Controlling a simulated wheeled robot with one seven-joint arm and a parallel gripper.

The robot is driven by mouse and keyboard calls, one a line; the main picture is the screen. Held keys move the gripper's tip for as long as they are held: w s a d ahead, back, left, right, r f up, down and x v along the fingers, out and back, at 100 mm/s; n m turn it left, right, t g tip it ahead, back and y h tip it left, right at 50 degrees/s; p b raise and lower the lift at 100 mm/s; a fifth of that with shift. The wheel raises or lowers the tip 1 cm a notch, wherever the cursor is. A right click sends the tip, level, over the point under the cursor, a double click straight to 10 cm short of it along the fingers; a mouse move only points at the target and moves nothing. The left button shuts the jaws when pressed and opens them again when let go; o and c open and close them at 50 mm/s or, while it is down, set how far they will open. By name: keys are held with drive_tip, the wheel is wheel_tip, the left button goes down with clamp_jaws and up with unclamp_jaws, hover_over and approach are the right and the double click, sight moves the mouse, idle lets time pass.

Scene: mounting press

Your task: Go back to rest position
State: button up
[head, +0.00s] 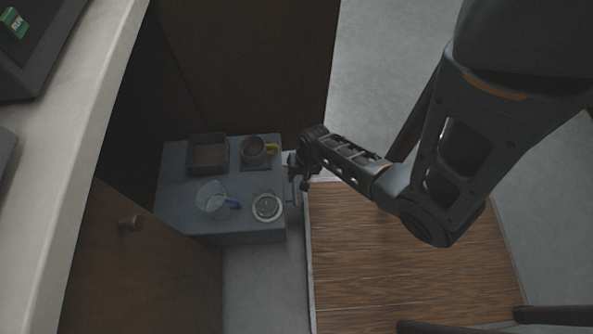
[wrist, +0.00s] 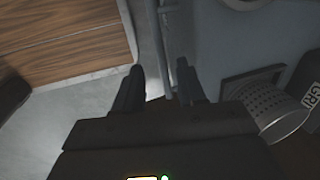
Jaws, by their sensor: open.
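My gripper (head: 296,176) is at the right edge of a low grey-blue shelf (head: 183,222), beside the things standing on it. My arm reaches down from the upper right of the head view.
A wooden door (head: 135,265) stands left.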

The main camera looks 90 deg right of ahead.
drive_tip(key=shift+s+r, duration=0.2)
drive_tip(key=shift+r, duration=0.75)
drive_tip(key=w+a+r+n+t+p, duration=0.1)
drive_tip(key=a+r+n+t+p, duration=0.3)
drive_tip(key=r, duration=1.4)
drive_tip(key=w+a+r+n+t+p, duration=0.1)
drive_tip(key=a+r+n+t+p, duration=0.2)
drive_tip(key=r, duration=1.6)
drive_tip(key=w+a+r+n+t+p, duration=0.1)
drive_tip(key=a+r+n+t+p, duration=0.3)
drive_tip(key=a+r+n, duration=0.6)
drive_tip(key=a+r+t, duration=0.1)
drive_tip(key=a+r, duration=0.3)
drive_tip(key=r, duration=0.5)
drive_tip(key=shift+a+n+t+p, duration=0.2)
drive_tip(key=shift+n+t+p, duration=0.1)
